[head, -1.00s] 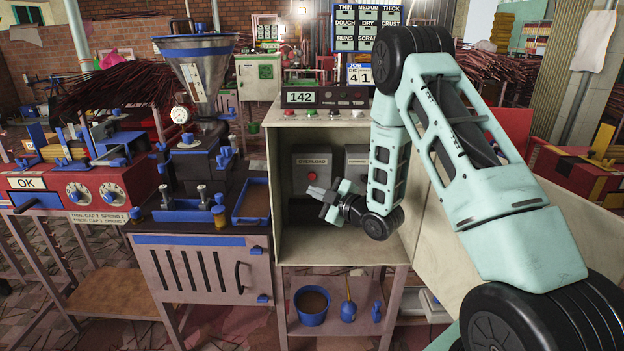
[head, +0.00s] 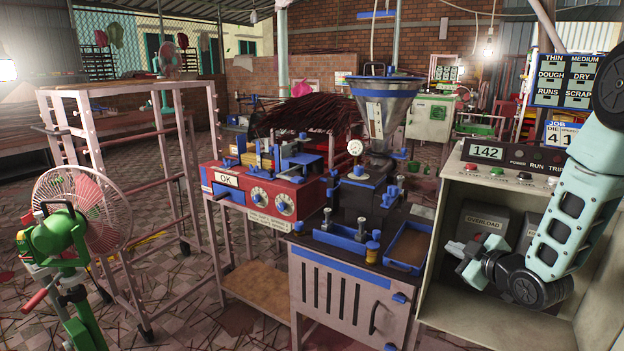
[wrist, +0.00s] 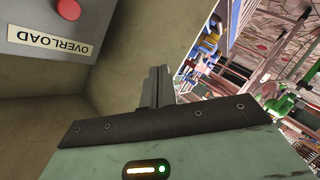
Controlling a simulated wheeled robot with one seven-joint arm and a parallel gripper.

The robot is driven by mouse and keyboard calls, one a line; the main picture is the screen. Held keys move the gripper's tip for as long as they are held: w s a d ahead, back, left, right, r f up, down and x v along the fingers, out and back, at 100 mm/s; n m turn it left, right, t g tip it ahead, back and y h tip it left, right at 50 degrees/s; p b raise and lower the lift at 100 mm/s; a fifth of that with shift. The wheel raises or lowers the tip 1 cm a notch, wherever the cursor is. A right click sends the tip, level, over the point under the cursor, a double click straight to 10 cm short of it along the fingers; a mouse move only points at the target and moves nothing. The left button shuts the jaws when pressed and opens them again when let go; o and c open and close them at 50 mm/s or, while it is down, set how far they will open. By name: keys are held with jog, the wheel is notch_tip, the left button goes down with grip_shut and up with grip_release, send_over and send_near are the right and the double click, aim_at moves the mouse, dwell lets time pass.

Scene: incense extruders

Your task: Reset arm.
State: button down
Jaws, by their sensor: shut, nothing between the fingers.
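My gripper (head: 456,248) is shut and empty, in front of the open cabinet (head: 450,299) at the right of the head view. In the wrist view its fingers (wrist: 157,88) are pressed together with nothing between them. The grey overload box (head: 482,229) with its label stands inside the cabinet, just behind and above my gripper. The box also shows at upper left in the wrist view (wrist: 60,28), with a red button (wrist: 68,9). The gripper looks apart from the box and near the cabinet's left side.
The extruder with its metal hopper (head: 385,105) stands left of the cabinet. A red machine (head: 262,195) is farther left. A blue tray (head: 409,246) lies close to the cabinet's left wall.

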jog(key=s+a+r+m+g+p, duration=0.1)
jog(key=s+a+r+g, duration=0.2)
jog(key=s+a, duration=0.25)
jog(key=s+a+r+g+p, duration=0.2)
jog(key=s+a+r, duration=0.15)
jog(key=a, duration=0.35)
jog(key=s+a+r+m+g+p, duration=0.1)
jog(key=s+a+r+g, duration=0.15)
jog(key=s+a, duration=0.3)
jog(key=s+a+r+g+h+p, duration=0.1)
jog(key=s+a+r+g, duration=0.1)
jog(key=s, duration=0.9)
jog(key=s+a+r+m+g+h+p, duration=0.1)
jog(key=s+g, duration=0.4)
jog(key=s, duration=0.7)
notch_tip(320, 180, up, 3)
jog(key=shift+s+a+f+h+p, duration=0.2)
jog(key=shift+a+h+p, duration=0.2)
jog(key=shift+a+p, duration=0.15)
jog(key=shift+d, duration=0.1)
